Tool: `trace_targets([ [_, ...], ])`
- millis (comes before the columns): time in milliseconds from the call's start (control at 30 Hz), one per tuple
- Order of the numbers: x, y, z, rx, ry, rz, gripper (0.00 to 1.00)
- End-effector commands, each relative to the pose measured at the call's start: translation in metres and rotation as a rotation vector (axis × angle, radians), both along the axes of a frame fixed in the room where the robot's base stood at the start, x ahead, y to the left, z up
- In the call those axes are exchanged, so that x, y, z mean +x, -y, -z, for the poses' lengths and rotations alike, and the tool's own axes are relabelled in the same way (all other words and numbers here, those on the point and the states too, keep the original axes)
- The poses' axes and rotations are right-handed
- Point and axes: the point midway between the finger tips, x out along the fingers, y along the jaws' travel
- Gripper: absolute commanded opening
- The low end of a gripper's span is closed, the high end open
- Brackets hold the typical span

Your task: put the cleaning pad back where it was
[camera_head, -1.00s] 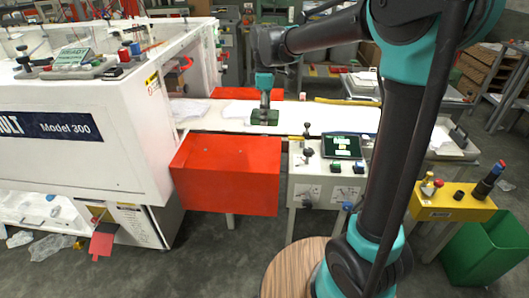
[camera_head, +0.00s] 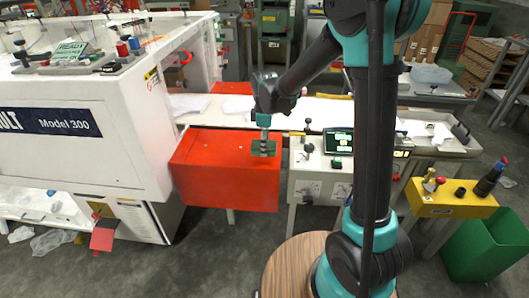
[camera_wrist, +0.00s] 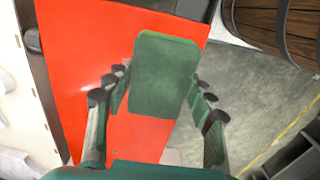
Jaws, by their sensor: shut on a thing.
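The cleaning pad is a dark green block, held over the right part of the red box in the head view (camera_head: 259,153). In the wrist view the pad (camera_wrist: 166,75) fills the middle, with a finger along each side. My gripper (camera_head: 264,144) points down and is shut on the pad; its fingers also show in the wrist view (camera_wrist: 160,92). The red box (camera_head: 215,185) lies beneath the pad, and its red surface fills the left of the wrist view (camera_wrist: 80,50). I cannot tell how high the pad is above it.
The white Model 300 machine (camera_head: 70,160) stands on the left. A grey control stand (camera_head: 318,188) with a lit screen is close right of the red box. A white conveyor surface (camera_head: 225,115) runs behind. A yellow button box (camera_head: 455,205) and green bin (camera_head: 485,250) are on the right.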

Motion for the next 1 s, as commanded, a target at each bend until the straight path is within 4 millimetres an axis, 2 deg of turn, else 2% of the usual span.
trace_targets([
  [200, 0.001, 0.000, 0.029, 0.000, 0.000, 0.000, 0.23],
  [300, 0.000, 0.000, 0.036, 0.000, 0.000, 0.000, 0.23],
  [667, 0.000, 0.000, 0.039, 0.000, 0.000, 0.000, 0.23],
  [700, 0.000, 0.000, 0.039, 0.000, 0.000, 0.000, 0.57],
  [867, 0.000, 0.000, 0.039, 0.000, 0.000, 0.000, 0.75],
  [1000, 0.000, 0.000, 0.039, 0.000, 0.000, 0.000, 0.75],
])
